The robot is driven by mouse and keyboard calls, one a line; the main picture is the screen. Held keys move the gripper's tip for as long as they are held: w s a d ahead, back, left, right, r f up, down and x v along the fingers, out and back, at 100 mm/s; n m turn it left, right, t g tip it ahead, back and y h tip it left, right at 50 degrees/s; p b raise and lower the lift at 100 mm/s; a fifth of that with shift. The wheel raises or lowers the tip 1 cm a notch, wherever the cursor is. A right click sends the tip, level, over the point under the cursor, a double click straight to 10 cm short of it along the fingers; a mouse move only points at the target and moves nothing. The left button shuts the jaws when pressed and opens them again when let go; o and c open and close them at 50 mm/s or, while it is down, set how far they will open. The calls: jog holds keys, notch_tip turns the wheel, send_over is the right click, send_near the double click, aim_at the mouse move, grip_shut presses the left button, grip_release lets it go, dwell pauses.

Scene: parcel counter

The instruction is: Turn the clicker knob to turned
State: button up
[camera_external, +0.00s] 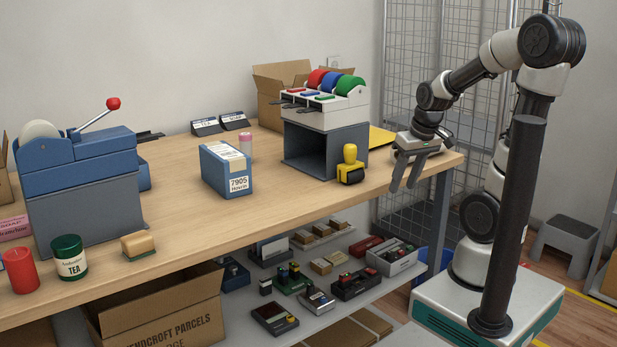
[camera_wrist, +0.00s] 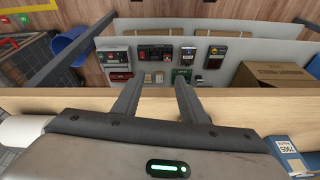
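I cannot make out for certain which thing is the clicker or its knob. A blue box (camera_external: 226,174) with a label reading 7905 stands mid-counter; part of it shows at the lower right of the wrist view (camera_wrist: 284,146). A yellow and black hand stamp (camera_external: 350,163) stands to its right, near the front edge. My gripper (camera_external: 403,180) is at the counter's right end, right of the stamp, fingers pointing down. In the wrist view its two fingers (camera_wrist: 157,84) are apart with nothing between them, seen over the counter's edge and the lower shelf.
A blue machine (camera_external: 80,165) with a red-ball lever stands on the left, by a red candle (camera_external: 20,270), a tea tin (camera_external: 70,257) and a wooden block (camera_external: 137,244). A dispenser with coloured rolls (camera_external: 325,105) sits on a grey stand (camera_external: 315,147). The front counter has free room.

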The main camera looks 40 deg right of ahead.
jog(key=s+d+f+m+g+h+p, duration=0.1)
jog(key=s+d+f+g+h+p, duration=0.3)
jog(key=d+f, duration=1.2)
jog(key=w+d+f+n+h, duration=0.1)
jog(key=w+d+f+n, duration=0.1)
jog(key=d+f+n, duration=0.25)
jog(key=m+t+y+b, duration=0.75)
jog(key=m+t, duration=0.65)
jog(key=m, duration=2.2)
send_near(312, 286)
jog(key=p+x, duration=0.1)
jog(key=x, duration=0.7)
jog(key=shift+w+f, duration=0.1)
jog(key=shift+w, duration=0.2)
